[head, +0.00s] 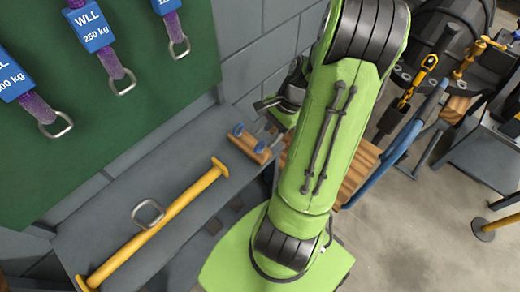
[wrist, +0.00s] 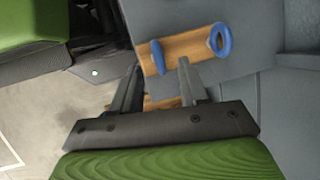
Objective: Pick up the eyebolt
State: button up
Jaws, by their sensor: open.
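Two blue eyebolts stand in a small wooden block (head: 249,146) on the grey bench. In the head view one eyebolt (head: 238,130) is at the block's upper left and the other (head: 261,146) at its right. In the wrist view one eyebolt (wrist: 157,56) shows nearly edge-on, just beyond the gap between my fingers. The other eyebolt (wrist: 221,39) shows its ring at the block's right end. My gripper (wrist: 158,76) is open and empty, close to the block. In the head view my arm hides part of the gripper.
A yellow bar (head: 158,228) and a metal ring (head: 148,213) lie on the bench (head: 110,217). Purple slings with blue load tags (head: 90,27) hang on the green board (head: 150,75) behind. Slatted wood and blue rails stand right of my arm.

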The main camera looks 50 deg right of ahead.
aim_at(262, 142)
jog(key=x, duration=0.2)
jog(key=shift+a+f+b, duration=0.1)
jog(key=shift+f+b, duration=0.2)
jog(key=shift+f, duration=0.05)
jog(key=shift+r, duration=0.1)
grip_shut()
